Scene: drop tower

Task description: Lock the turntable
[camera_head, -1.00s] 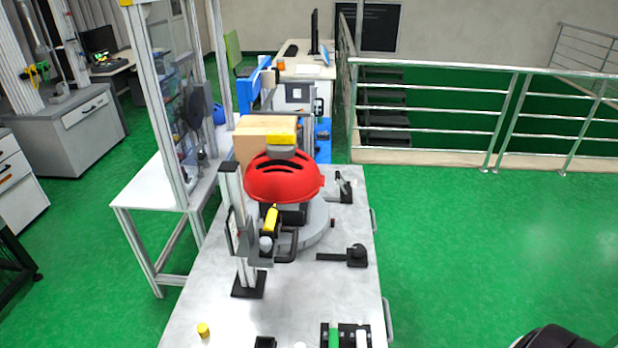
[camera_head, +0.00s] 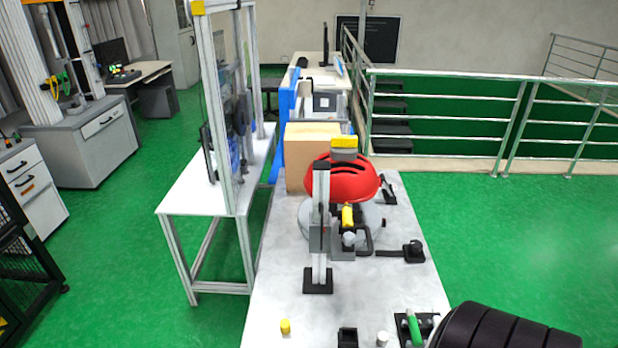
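The turntable (camera_head: 373,216) is a grey round disc on the long metal worktable (camera_head: 280,275). A red helmet (camera_head: 343,180) sits above it and hides much of the disc. A dark lever with an upright knob (camera_head: 414,251) lies on the tabletop to the right of the disc. Another small dark clamp-like part (camera_head: 388,189) stands behind it at the table's right edge. I cannot tell which part locks the turntable, or whether it is locked. Neither gripper is in view; only a black ribbed part, likely my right arm, shows at the lower right.
A grey upright post (camera_head: 320,235) with a yellow-handled device (camera_head: 347,215) stands before the helmet. A yellow cap (camera_head: 285,326) and a green-handled tool (camera_head: 413,328) are near the front. A wooden block (camera_head: 308,150) stands behind. Green floor is clear on the right.

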